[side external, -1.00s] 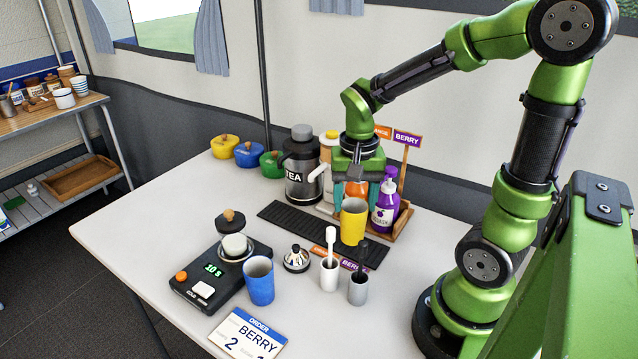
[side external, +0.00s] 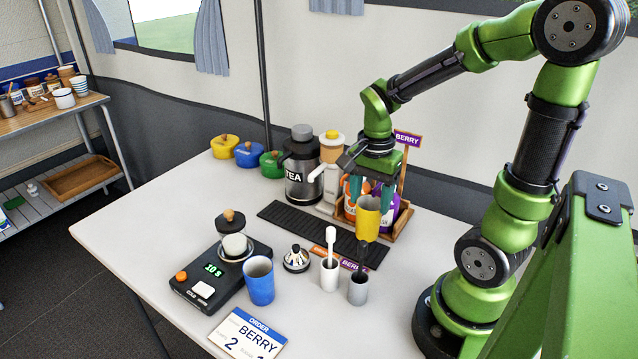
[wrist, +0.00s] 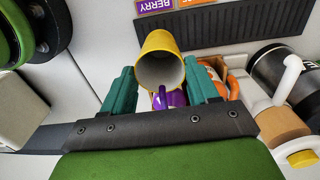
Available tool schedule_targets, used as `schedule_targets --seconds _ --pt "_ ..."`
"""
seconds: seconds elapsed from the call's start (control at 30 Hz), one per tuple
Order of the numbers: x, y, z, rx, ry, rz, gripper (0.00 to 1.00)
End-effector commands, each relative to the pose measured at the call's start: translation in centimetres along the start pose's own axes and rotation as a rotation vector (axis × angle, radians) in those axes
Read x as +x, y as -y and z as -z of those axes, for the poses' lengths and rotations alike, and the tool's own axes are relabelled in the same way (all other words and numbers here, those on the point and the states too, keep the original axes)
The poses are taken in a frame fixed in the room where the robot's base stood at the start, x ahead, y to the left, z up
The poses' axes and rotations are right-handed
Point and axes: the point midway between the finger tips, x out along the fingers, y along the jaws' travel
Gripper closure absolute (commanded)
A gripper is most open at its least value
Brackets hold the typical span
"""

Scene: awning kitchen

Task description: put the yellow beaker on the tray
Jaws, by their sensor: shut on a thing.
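The yellow beaker (side external: 367,222) is between the teal fingers of my gripper (side external: 370,200), which is shut on it. In the wrist view the beaker (wrist: 157,45) shows its open mouth and pale inside, with a finger on each side of my gripper (wrist: 163,88). The dark ribbed tray (side external: 290,219) lies flat on the table. In the side view the beaker appears over or near the tray's right end; I cannot tell the gap below it.
A wooden rack with bottles (side external: 402,228) stands close behind the beaker. The tea flask (side external: 302,170) is behind the tray. A white cup (side external: 329,275), a grey cup (side external: 358,289) with a dark-handled tool, and a blue beaker (side external: 259,281) stand in front.

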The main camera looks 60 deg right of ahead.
Motion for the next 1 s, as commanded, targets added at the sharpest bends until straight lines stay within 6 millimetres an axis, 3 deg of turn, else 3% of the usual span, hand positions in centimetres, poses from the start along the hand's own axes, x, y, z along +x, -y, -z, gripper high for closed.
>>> schedule_targets --seconds 0.3,0.8,0.83,0.97,1.0 --pt "4.0 0.0 0.0 0.004 0.002 -0.004 0.88" --pt "4.9 0.0 0.0 0.003 0.001 -0.003 0.88" --pt "4.9 0.0 0.0 0.003 0.001 -0.002 0.36" --pt "4.8 0.0 0.0 0.003 0.001 -0.002 0.16" --pt "4.8 0.0 0.0 0.003 0.001 -0.002 0.15"
